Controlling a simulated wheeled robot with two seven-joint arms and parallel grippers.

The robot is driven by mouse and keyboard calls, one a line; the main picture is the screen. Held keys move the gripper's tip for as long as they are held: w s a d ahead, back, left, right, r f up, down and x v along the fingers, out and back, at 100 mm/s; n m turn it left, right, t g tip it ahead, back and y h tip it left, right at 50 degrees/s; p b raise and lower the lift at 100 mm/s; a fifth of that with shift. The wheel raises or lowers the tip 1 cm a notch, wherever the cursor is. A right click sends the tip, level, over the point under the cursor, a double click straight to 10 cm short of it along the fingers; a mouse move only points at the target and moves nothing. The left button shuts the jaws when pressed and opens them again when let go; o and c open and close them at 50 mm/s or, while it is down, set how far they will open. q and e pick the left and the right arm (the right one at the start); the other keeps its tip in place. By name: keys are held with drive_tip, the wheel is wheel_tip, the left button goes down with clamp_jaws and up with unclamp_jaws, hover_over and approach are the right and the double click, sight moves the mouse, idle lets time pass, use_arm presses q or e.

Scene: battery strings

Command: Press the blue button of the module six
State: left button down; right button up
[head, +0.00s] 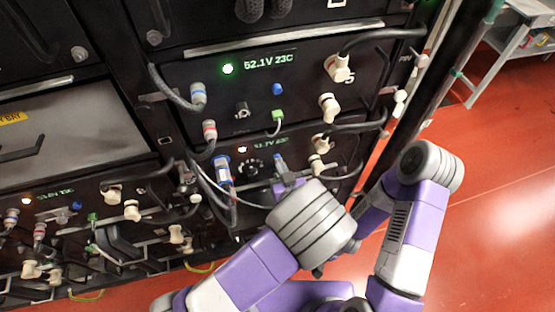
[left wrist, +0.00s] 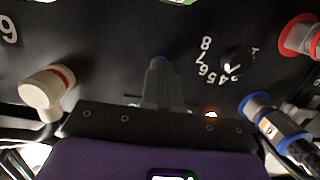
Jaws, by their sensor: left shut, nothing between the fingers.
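Module six is the black panel below the one marked 5, with a dim green display (head: 270,146) and a lit amber light (head: 243,149). Its blue button (head: 278,158) shows just above my left gripper (head: 281,172). The left gripper is shut and empty, pointing at the panel. In the left wrist view its closed fingers (left wrist: 157,85) reach the panel, and a bit of the blue button (left wrist: 158,59) shows at their tips. The fingers hide most of the button; I cannot tell whether they touch it. My right gripper is not in view.
A numbered dial (left wrist: 236,62) and a blue-ringed cable plug (left wrist: 272,120) sit beside the fingers. A cream connector (left wrist: 47,92) is on the other side. Module five, with its own blue button (head: 277,89), is above. Cables loop around. Red floor (head: 500,200) lies open at right.

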use_arm(q)
drive_tip(key=shift+w, duration=0.15)
drive_tip(key=p+v, duration=0.1)
drive_tip(key=v, duration=0.7)
idle(0.6)
drive_tip(key=shift+f, duration=0.1)
